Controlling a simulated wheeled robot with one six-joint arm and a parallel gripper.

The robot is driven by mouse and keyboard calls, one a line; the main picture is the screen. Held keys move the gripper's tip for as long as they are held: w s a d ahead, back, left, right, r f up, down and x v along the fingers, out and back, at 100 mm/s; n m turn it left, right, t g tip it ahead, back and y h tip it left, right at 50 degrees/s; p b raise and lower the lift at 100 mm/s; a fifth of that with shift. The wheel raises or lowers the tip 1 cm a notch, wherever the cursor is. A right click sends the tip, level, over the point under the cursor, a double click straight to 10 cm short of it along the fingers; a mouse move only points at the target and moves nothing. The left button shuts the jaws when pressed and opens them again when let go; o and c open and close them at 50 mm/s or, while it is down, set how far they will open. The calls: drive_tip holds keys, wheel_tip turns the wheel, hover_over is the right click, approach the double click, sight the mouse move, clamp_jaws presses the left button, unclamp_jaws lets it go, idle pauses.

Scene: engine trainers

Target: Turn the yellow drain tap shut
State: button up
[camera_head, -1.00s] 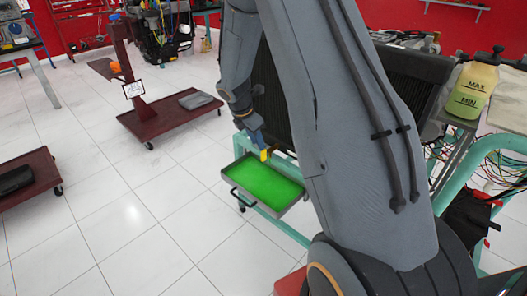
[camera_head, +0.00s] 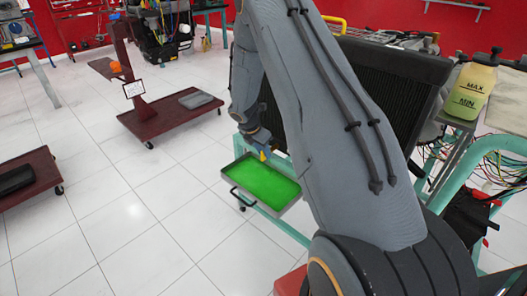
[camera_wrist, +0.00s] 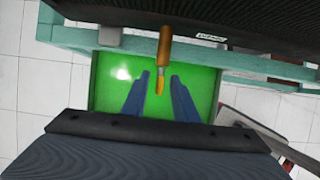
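The yellow drain tap (camera_wrist: 163,60) hangs below the dark radiator (camera_wrist: 210,22) in the wrist view, its handle pointing toward my gripper. A small yellow part of the tap (camera_head: 265,153) shows at my gripper in the head view. My gripper (camera_wrist: 160,76) is open; its two blue fingers lie on either side of the tap handle's end, with a visible gap on both sides. In the head view my gripper (camera_head: 258,141) is above the far edge of the green tray, partly hidden by my arm. I cannot tell the handle's depth between the fingers.
A tray of green liquid (camera_head: 262,186) sits below the tap within a teal frame (camera_wrist: 120,41). The frame's bar runs close behind the tap. A yellow bottle (camera_head: 470,92) stands at right. Red wheeled stands (camera_head: 165,118) are at left, with clear tiled floor between.

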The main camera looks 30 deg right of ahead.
drive_tip(key=shift+c, duration=0.3)
clamp_jaws()
